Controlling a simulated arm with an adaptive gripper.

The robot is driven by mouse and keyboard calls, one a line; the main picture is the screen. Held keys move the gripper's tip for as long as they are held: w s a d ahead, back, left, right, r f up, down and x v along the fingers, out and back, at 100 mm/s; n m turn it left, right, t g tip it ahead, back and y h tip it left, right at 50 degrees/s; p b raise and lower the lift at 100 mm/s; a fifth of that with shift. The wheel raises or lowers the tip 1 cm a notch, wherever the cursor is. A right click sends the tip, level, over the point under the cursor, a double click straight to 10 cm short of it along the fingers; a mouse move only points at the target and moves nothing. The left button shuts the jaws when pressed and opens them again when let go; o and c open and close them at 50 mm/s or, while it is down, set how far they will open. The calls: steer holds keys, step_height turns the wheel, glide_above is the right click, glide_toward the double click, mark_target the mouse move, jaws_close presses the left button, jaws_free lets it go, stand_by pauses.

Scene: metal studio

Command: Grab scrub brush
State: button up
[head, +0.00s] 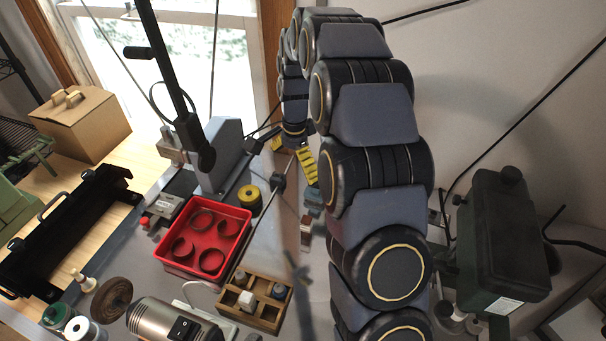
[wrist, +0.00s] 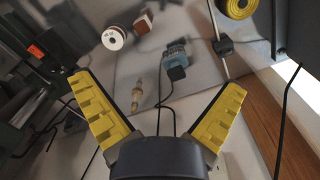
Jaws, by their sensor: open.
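My gripper (head: 298,165) is open over the back of the bench, its yellow fingers spread wide. In the wrist view the gripper (wrist: 157,86) has nothing between its fingers. A small reddish-brown block with a pale side (wrist: 143,22) lies beyond the fingertips; it may be the scrub brush, but its bristles cannot be made out. It also seems to show in the head view (head: 306,231), beside my arm. No other thing in view is clearly a scrub brush. My arm hides part of the bench at the right.
A blue-and-black item (wrist: 176,58), a pale wooden peg (wrist: 137,96) and a white spool (wrist: 114,38) lie near the gripper. A red tray (head: 205,238) with several rings, a wooden compartment box (head: 263,317), a yellow roll (head: 249,197) and a grey upright machine (head: 221,155) stand leftward.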

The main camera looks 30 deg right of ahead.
mark_target(315, 192)
steer(key=w+d+f+m, duration=0.2)
steer(key=d+f, duration=0.1)
steer(key=f, duration=0.1)
steer(key=w+d+f+m, duration=0.2)
steer(key=d+f, duration=0.1)
steer(key=f, duration=0.1)
steer(key=w+d+f+m, duration=0.2)
steer(key=d+f+m, duration=0.1)
steer(key=f, duration=0.1)
step_height(315, 192, down, 8)
steer(key=shift+a+r, duration=0.15)
steer(key=c, duration=1.2)
